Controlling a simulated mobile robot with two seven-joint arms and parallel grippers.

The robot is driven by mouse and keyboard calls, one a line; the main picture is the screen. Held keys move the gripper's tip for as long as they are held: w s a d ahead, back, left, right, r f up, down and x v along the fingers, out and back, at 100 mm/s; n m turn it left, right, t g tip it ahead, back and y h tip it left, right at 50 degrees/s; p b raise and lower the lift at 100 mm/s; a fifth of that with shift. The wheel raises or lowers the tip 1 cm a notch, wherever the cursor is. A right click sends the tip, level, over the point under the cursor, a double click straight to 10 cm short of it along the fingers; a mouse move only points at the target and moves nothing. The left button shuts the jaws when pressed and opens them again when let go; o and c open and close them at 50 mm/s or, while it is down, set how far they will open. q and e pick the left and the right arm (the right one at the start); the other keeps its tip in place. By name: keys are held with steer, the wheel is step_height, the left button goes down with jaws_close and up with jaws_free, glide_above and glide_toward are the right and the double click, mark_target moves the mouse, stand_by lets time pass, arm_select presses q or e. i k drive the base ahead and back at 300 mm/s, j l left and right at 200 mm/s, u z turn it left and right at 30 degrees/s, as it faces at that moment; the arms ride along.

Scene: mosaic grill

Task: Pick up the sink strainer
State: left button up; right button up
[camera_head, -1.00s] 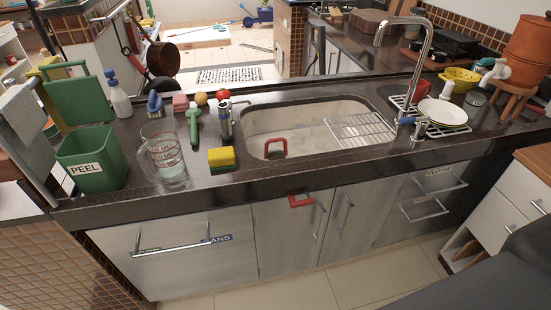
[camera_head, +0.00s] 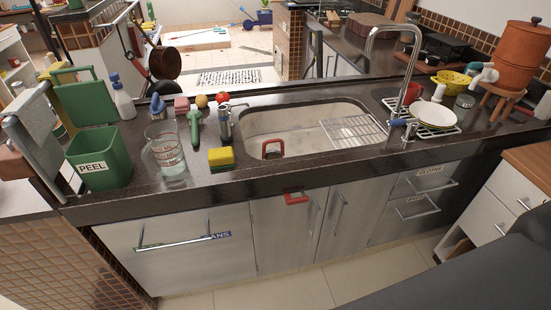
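No other clear strainer shows in the basin. Neither of my grippers is in view.
A yellow-green sponge (camera_head: 221,158), glass jug (camera_head: 165,155) and green PEEL bin (camera_head: 97,160) stand left of the sink. A wire rack (camera_head: 354,131) covers the basin's right part. The tall faucet (camera_head: 411,70) and plates (camera_head: 436,114) are right. Floor (camera_head: 275,292) shows below the cabinets.

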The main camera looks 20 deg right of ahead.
mark_target(273, 154)
steer(key=i+l, duration=0.1)
steer(key=l, duration=0.45)
steer(key=i+l, duration=0.1)
steer(key=l, duration=1)
steer(key=i+l, duration=0.15)
steer(key=l, duration=0.35)
steer(key=i+l, duration=0.1)
steer(key=l, duration=0.45)
steer(key=i+l, duration=0.1)
steer(key=l, duration=0.45)
steer(key=k+j+u, duration=0.2)
steer(key=j, duration=0.35)
steer(key=k+j+u, duration=0.1)
steer(key=j, duration=0.2)
steer(key=i+l+z, duration=0.1)
steer(key=l, duration=0.3)
steer(key=i+l+z, duration=0.1)
steer(key=l, duration=0.25)
steer(key=i+l+z, duration=0.1)
steer(key=l, duration=0.25)
steer(key=i, duration=0.1)
